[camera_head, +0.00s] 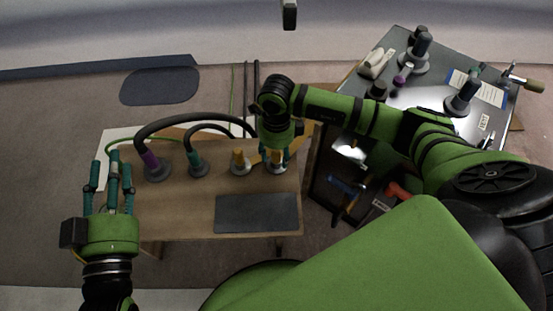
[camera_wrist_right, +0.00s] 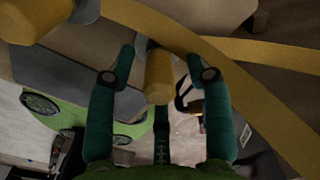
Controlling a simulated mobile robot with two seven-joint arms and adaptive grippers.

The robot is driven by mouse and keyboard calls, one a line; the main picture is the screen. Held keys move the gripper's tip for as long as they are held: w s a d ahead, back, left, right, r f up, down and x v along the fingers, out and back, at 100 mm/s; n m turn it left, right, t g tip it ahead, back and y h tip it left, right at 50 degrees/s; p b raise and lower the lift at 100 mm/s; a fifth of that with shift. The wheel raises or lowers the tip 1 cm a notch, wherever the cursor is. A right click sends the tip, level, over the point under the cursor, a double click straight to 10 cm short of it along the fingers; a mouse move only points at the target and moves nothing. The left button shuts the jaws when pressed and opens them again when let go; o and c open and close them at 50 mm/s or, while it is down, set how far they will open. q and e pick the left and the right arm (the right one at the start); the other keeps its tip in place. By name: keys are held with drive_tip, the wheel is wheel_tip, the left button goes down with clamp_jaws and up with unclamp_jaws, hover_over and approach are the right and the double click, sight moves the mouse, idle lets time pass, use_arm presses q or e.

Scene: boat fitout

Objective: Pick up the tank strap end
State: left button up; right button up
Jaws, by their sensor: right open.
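A yellow cylindrical strap end (camera_wrist_right: 158,78) stands between the teal fingers of my right gripper (camera_wrist_right: 160,75) in the right wrist view. The fingers are open, with one on each side of it. I cannot tell whether they touch it. In the head view my right gripper (camera_head: 276,152) points down over the right end of the wooden bench and hides most of this piece. A second yellow end (camera_head: 239,158) stands on a grey round base to its left. My left gripper (camera_head: 112,165) is open and empty, beside the bench's left end.
The wooden bench (camera_head: 180,215) carries a dark mat (camera_head: 256,213) at its front. A purple-collared black hose (camera_head: 152,162) and a teal-collared hose (camera_head: 196,160) stand on it. A yellow strap (camera_wrist_right: 235,85) runs close by my right gripper. A metal-topped table (camera_head: 420,100) with fittings is at right.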

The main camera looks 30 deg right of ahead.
drive_tip(key=shift+f, duration=0.15)
clamp_jaws()
use_arm(q)
drive_tip(key=shift+d+r, duration=0.1)
drive_tip(key=shift+r, duration=0.15)
use_arm(e)
drive_tip(key=shift+r, duration=0.35)
wheel_tip(320, 180, up, 4)
drive_tip(key=shift+p, duration=0.8)
wheel_tip(320, 180, up, 5)
drive_tip(key=shift+f+p, duration=0.1)
drive_tip(key=shift+p, duration=0.5)
use_arm(q)
drive_tip(key=s+a+f+g+y, duration=0.2)
drive_tip(key=a+f+g, duration=0.1)
drive_tip(key=f, duration=0.4)
drive_tip(key=s+a+f+n+g+y, duration=0.1)
drive_tip(key=s+a+f+g+y, duration=0.1)
drive_tip(key=f+g, duration=0.4)
drive_tip(key=shift+s+a+f+n, duration=0.35)
drive_tip(key=shift+s+f, duration=0.25)
drive_tip(key=shift+f, duration=0.6)
use_arm(e)
drive_tip(key=shift+r, duration=0.3)
drive_tip(key=shift+r, duration=0.1)
